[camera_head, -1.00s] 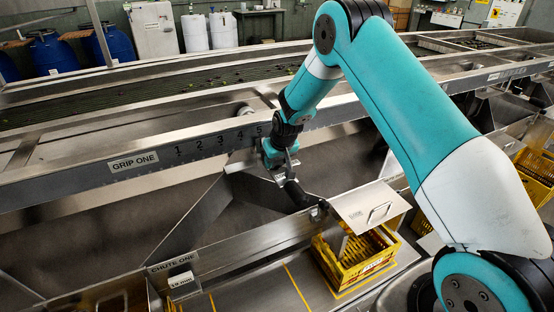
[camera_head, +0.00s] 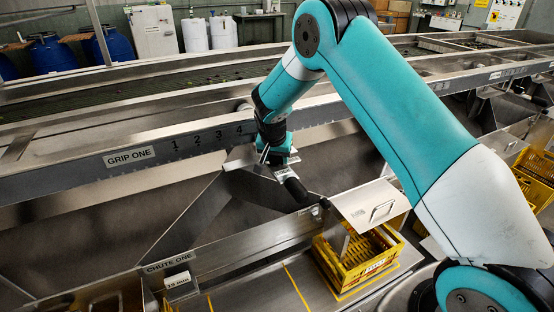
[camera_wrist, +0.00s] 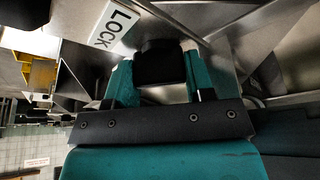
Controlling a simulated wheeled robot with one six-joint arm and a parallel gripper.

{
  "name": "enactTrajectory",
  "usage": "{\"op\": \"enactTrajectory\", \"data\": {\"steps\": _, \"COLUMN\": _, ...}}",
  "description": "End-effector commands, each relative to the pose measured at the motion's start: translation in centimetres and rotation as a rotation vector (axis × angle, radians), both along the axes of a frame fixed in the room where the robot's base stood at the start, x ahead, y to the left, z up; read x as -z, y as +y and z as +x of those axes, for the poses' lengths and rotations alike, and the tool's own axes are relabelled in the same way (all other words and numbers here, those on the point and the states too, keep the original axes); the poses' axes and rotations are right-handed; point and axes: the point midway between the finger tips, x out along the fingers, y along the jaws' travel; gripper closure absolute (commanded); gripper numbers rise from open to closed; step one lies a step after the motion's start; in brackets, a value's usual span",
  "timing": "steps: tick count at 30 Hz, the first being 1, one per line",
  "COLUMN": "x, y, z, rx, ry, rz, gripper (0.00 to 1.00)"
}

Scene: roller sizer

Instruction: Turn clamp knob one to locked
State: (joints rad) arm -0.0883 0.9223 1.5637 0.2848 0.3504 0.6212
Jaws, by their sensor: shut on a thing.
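The black clamp knob (camera_wrist: 160,62) shows between the two teal fingers of my gripper (camera_wrist: 158,84) in the wrist view. The fingers are shut on it, one on each side, and hide its flanks. A white label reading LOCK (camera_wrist: 113,25) is just up and left of the knob, set at a slant. In the head view my gripper (camera_head: 277,161) is at the metal frame below the scale numbers; the knob itself cannot be made out there. I cannot tell the knob's exact angle.
The long rail marked GRIP ONE (camera_head: 130,156) runs behind my gripper. A black bar-like part (camera_head: 296,189) is just below it. A metal flap with a handle (camera_head: 370,208) and a yellow crate (camera_head: 352,262) are at lower right. The CHUTE ONE label (camera_head: 170,262) is at lower left.

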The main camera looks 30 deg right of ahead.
Motion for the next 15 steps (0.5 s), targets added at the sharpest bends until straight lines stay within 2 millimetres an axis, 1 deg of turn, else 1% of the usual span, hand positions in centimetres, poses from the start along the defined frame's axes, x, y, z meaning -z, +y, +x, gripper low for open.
{"op": "enactTrajectory", "data": {"steps": 15, "x": 0.16, "y": 0.06, "z": 0.09, "rx": 0.478, "ry": -0.002, "rz": 0.000, "gripper": 0.75}}
